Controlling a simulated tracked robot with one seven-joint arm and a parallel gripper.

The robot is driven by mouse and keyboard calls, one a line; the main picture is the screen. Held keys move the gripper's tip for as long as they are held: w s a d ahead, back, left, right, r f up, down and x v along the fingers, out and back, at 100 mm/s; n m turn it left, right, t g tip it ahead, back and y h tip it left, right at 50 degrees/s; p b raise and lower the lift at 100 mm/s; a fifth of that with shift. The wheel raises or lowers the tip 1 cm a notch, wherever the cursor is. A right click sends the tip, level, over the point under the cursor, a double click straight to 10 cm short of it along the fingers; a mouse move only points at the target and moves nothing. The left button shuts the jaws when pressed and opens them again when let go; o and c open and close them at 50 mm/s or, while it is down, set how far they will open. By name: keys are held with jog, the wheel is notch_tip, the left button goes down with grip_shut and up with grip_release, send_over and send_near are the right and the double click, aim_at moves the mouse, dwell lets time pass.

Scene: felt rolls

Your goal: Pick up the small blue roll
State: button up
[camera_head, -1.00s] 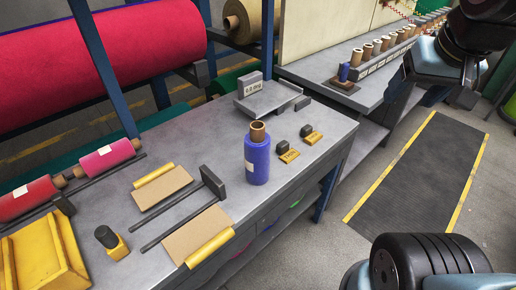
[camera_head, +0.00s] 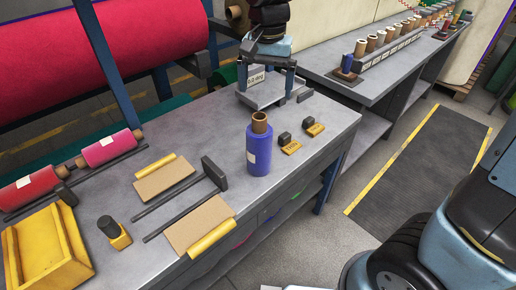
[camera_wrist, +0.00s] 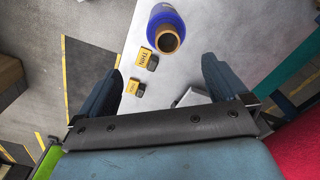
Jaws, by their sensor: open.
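A blue roll (camera_head: 259,152) with a white label and a brown core stands upright on the grey bench, right of its middle. In the wrist view the blue roll (camera_wrist: 166,28) shows from above at the top edge, beyond the fingertips. A smaller blue spool (camera_head: 360,48) stands at the near end of a row of spools on the back bench. My gripper (camera_head: 267,80) is open and empty, pointing down over the grey scale, behind the blue roll and apart from it.
A black bracket with rods (camera_head: 190,198) and brown card sheets lie left. The scale (camera_head: 262,95) is beneath my gripper.

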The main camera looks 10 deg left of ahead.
aim_at(259, 130)
jog(key=shift+s+a+f, duration=0.15)
jog(key=shift+a+f, duration=0.4)
jog(key=shift+a, duration=0.25)
notch_tip(259, 130, down, 14)
jog(key=shift+d+r, duration=0.1)
jog(key=shift+r, duration=0.15)
jog(key=c, duration=1.2)
jog(key=shift+r, duration=0.1)
